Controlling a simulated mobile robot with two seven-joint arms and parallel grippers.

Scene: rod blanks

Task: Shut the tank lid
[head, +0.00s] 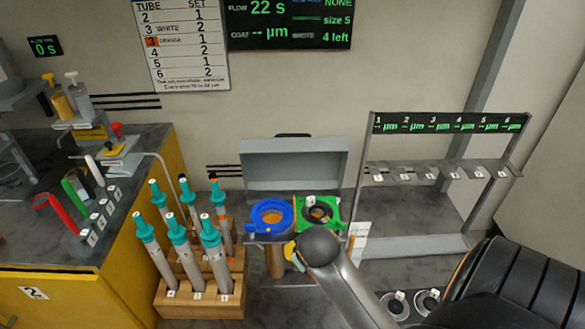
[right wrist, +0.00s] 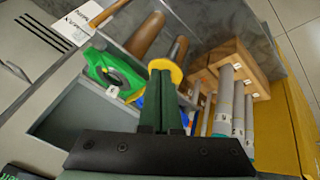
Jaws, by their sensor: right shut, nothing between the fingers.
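The grey tank lid (head: 293,165) stands open and upright at the back of the tank, with a dark handle at its top edge. In front of it, the open tank shows a blue ring fitting (head: 270,216) and a green fitting (head: 322,212). The green fitting also shows in the right wrist view (right wrist: 103,72). My right gripper (right wrist: 166,78) is shut and empty, pointing down in front of the tank and apart from the lid. In the head view my own wrist mostly hides it. My left gripper is not in view.
A wooden rack (head: 200,297) of teal-topped tubes stands left of the tank. A yellow-sided bench (head: 165,180) with coloured handles is farther left. A numbered rack frame (head: 440,170) stands to the right. A yellow disc (right wrist: 164,70) shows at my right fingertips.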

